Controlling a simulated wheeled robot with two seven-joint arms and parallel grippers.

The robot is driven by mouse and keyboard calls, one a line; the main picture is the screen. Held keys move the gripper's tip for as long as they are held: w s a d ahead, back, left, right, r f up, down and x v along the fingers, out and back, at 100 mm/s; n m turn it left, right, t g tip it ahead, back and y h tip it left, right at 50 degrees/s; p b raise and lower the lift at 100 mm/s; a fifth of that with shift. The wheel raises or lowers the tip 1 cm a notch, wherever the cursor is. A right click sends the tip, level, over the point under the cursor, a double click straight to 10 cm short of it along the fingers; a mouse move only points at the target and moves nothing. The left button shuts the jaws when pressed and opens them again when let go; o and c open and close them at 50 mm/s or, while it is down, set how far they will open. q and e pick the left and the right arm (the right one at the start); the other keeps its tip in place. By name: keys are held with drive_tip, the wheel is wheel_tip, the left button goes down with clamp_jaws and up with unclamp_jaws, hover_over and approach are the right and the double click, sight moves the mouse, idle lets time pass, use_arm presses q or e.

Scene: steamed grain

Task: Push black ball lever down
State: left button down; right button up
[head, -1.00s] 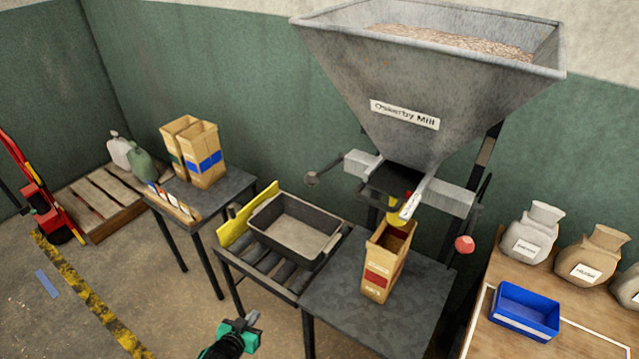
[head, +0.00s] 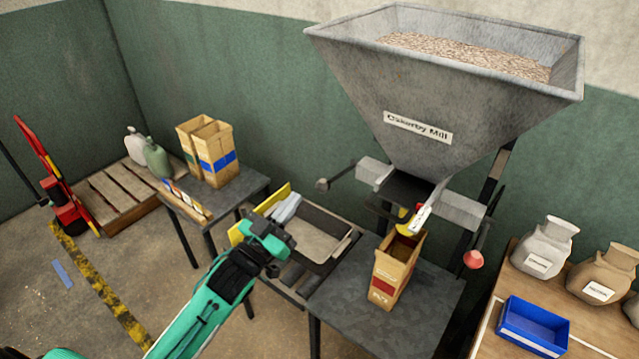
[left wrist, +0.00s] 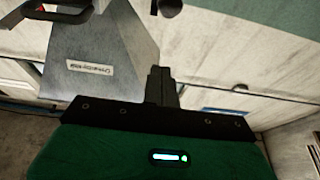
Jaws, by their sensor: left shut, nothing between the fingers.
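The black ball lever (head: 322,185) sticks out to the left below the grey hopper (head: 440,110) in the head view. Its dark ball is at the end of a thin rod. My left gripper (head: 287,207) is shut and empty, its fingertips over the grey tray, lower and to the left of the black ball and apart from it. In the left wrist view the shut fingers (left wrist: 160,85) point toward the upper part of the room, with the labelled hopper (left wrist: 110,65) to their left. My right gripper is not in view.
A paper bag (head: 393,268) stands under the hopper's yellow outlet on a dark table (head: 350,300). The grey tray (head: 335,232) lies on rollers. A red ball (head: 473,259) hangs right of the outlet. A blue bin (head: 532,325) and sacks (head: 545,245) stand on the right.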

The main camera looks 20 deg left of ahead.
use_arm(q)
wheel_tip(320, 180, up, 4)
drive_tip(key=p, duration=0.5)
hover_over(317, 185)
drive_tip(key=s, duration=0.1)
drive_tip(key=shift+s+d+f+p, duration=0.15)
drive_tip(key=shift+f+p, duration=0.1)
drive_tip(key=shift+f, duration=0.95)
drive_tip(key=shift+s+d+f+p, duration=0.1)
drive_tip(key=shift+d+f+p, duration=0.1)
drive_tip(key=shift+f, duration=1)
drive_tip(key=shift+f, duration=0.1)
